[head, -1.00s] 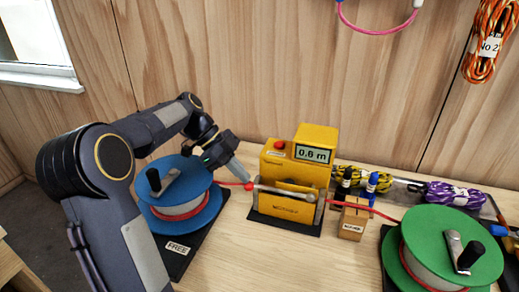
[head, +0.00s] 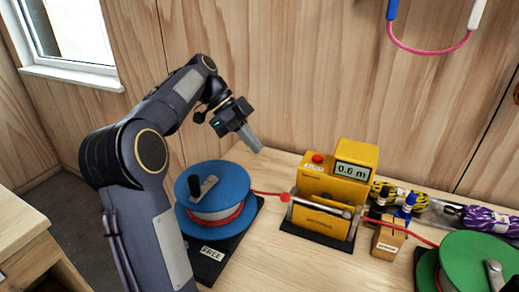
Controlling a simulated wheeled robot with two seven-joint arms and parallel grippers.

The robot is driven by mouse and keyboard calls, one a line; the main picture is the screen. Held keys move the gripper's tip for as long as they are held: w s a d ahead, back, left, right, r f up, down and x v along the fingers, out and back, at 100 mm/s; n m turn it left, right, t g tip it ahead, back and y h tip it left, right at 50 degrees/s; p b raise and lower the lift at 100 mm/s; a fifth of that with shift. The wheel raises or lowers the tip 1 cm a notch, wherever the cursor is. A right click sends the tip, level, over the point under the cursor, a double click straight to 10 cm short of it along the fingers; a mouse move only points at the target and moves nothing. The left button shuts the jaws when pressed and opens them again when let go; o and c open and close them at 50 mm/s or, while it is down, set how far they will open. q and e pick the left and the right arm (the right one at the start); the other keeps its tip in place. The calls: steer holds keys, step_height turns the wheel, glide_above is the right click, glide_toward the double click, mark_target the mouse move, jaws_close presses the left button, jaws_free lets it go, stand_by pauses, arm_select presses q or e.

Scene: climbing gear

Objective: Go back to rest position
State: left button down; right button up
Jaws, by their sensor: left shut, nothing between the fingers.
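My left gripper (head: 256,146) is shut and empty. It hangs in the air above and behind the blue reel (head: 214,186), apart from it. The blue reel stands on a black base with a FREE label and has a crank handle on top. A red rope runs from it, past a red ball (head: 285,198), to the yellow measuring machine (head: 322,205), whose display reads 0.6 m. The rope goes on to the green reel (head: 470,262) at the lower right, which the frame edge cuts. My right gripper is not in view.
A wooden block (head: 387,243) with markers stands right of the machine. Yellow and purple rope bundles (head: 487,219) lie behind it. A wooden wall with a window (head: 70,35) closes off the back. A pink cord (head: 430,50) hangs above. The air around the left gripper is clear.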

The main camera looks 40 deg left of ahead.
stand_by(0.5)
arm_select(q)
steer(key=s+d+f+n+t+y, duration=0.1)
steer(key=s+d+f+n+y, duration=0.2)
steer(key=s+d+n, duration=0.75)
steer(key=s+d+f+n+t+y, duration=0.1)
steer(key=s+d+f+n+t, duration=0.1)
steer(key=s+d+f+n, duration=0.4)
steer(key=s+d+f, duration=0.2)
steer(key=s+f, duration=0.2)
steer(key=shift+f+n+t, duration=0.3)
steer(key=shift+f+n, duration=0.05)
steer(key=shift+f, duration=0.05)
